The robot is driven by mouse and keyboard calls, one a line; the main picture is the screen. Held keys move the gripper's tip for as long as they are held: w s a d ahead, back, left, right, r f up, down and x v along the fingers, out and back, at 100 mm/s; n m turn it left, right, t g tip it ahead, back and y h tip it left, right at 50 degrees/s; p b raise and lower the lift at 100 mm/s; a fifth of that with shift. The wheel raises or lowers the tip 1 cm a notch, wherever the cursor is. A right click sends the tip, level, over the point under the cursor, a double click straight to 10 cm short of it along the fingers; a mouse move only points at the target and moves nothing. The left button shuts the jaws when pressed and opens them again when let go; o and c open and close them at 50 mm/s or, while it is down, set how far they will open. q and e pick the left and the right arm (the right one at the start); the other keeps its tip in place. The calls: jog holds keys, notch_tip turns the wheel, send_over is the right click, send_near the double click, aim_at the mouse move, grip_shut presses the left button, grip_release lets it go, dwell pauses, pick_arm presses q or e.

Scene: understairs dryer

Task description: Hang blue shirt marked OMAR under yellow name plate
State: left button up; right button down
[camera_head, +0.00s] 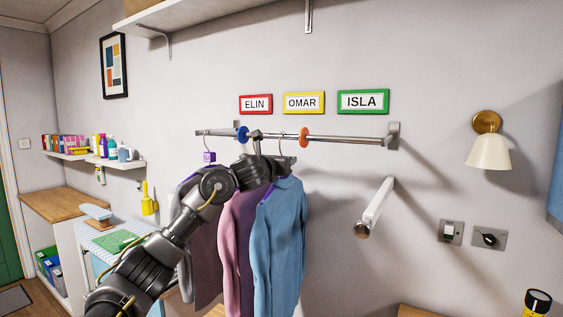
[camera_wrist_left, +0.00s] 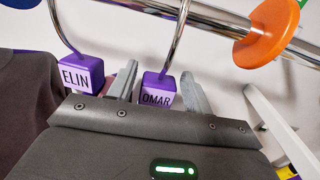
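The blue shirt (camera_head: 277,240) hangs on the wall rail (camera_head: 345,138), its hook just left of the orange disc (camera_head: 304,138). The yellow OMAR name plate (camera_head: 303,102) is on the wall above, between the red ELIN plate (camera_head: 255,104) and green ISLA plate (camera_head: 363,102). My left gripper (camera_head: 277,164) is at the hanger top. In the left wrist view its open fingers (camera_wrist_left: 158,85) stand either side of the purple OMAR cube (camera_wrist_left: 157,90), with narrow gaps apparent. The cube's lower part is hidden by the gripper. My right gripper is out of view.
A purple ELIN cube (camera_wrist_left: 80,73) hangs close left of the fingers. Mauve (camera_head: 238,225) and dark (camera_head: 203,260) garments hang left of the blue shirt. A blue disc (camera_head: 242,133) sits on the rail. A white wall bar (camera_head: 376,204) projects at right.

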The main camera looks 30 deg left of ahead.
pick_arm(q)
jog(key=shift+o, duration=0.9)
jog(key=shift+f, duration=0.1)
jog(key=shift+s, duration=0.15)
jog(key=s+b, duration=0.1)
jog(key=s, duration=0.4)
jog(key=s+b, duration=0.1)
jog(key=s, duration=0.4)
jog(key=shift+s+d, duration=0.2)
jog(key=shift+s, duration=0.05)
